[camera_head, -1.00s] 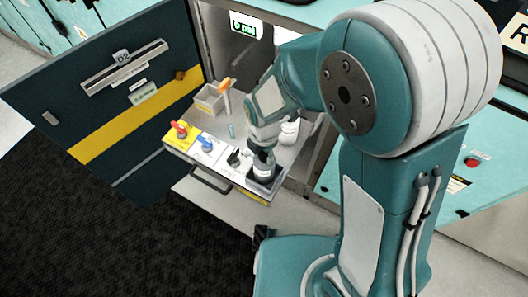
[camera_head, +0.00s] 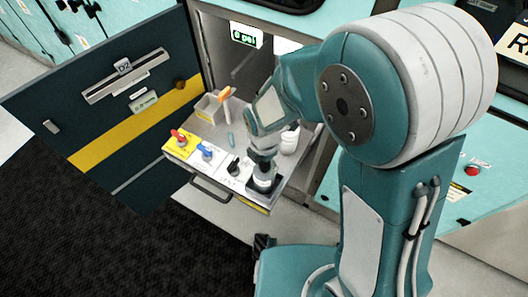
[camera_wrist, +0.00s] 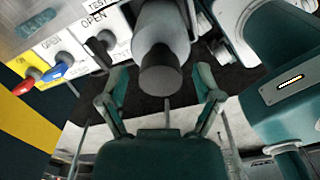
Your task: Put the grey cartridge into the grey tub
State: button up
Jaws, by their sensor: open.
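The grey cartridge (camera_head: 263,181) is a pale cylinder standing in a black socket at the front right corner of the pulled-out tray. In the wrist view the cartridge (camera_wrist: 160,28) shows its dark end toward me, between and just beyond my fingers. My gripper (camera_head: 263,163) is above the cartridge in the head view; in the wrist view my gripper (camera_wrist: 162,92) has its fingers spread on either side, with no clear grip on it. The grey tub (camera_head: 207,108) is a small open box at the tray's back left. Its inside is mostly hidden.
A red switch (camera_head: 179,137) on a yellow plate, a blue switch (camera_head: 205,152) and a black switch (camera_head: 234,165) line the tray front. An orange-handled item (camera_head: 225,95) stands by the tub. White rounded items (camera_head: 290,140) stand right of my arm. An open cabinet door (camera_head: 110,100) is at left.

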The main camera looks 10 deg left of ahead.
notch_tip(320, 180, up, 12)
jog(key=shift+f, duration=0.2)
jog(key=s+d+r+m+t, duration=0.2)
jog(key=s+d+r+m, duration=0.2)
jog(key=d+m, duration=0.6)
jog(key=s+d+r+m+t, duration=0.3)
jog(key=d+r+m, duration=0.6)
jog(key=m, duration=0.8)
jog(key=shift+s+d+m+t, duration=0.3)
jog(key=shift+s+d+m, duration=0.1)
jog(key=shift+s+d, duration=0.3)
